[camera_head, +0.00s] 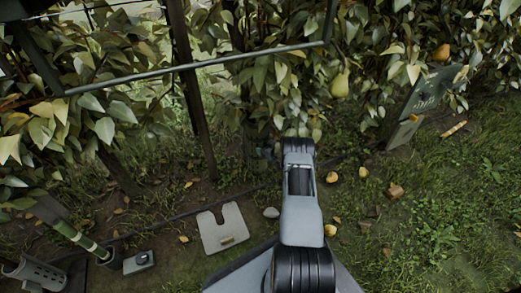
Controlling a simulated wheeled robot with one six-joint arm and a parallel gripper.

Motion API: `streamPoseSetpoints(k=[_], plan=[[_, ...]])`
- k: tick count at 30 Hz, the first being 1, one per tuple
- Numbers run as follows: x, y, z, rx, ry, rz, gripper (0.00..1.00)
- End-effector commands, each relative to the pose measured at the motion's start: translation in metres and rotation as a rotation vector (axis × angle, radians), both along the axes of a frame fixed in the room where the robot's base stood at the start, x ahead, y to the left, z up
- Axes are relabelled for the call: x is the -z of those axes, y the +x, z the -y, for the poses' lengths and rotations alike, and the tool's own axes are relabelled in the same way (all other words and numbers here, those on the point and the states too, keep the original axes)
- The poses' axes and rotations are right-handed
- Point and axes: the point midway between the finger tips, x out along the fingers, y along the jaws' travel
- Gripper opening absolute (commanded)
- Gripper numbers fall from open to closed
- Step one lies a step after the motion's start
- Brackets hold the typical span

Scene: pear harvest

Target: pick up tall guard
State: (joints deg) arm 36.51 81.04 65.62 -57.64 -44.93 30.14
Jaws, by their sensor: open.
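A grey perforated guard (40,270), curved like a half tube, lies at the bottom left corner, partly cut off by the frame edge. It looks like the tall guard, but I cannot be sure. My arm (300,215) reaches up from the bottom middle, well to the right of the guard. My gripper does not show clearly; the arm's far end hides it among the leaves. Nothing of mine touches the guard.
A notched pale plate (222,228) lies left of my arm. A metal bar (200,67) crosses the leaves above. A sign (432,90) stands right; a pear (340,84) hangs. Grass at right is mostly open.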

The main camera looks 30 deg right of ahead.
Motion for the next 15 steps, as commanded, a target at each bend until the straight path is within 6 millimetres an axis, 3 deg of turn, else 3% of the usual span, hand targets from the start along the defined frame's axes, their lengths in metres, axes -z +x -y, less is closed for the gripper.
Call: streamPoseSetpoints(k=[4,15], plan=[[-0.0006,-0.0001,-0.0001,0.0,0.0,0.0,0.8],[-0.0005,-0.0002,-0.0002,0.0,0.0,0.0,0.45]])
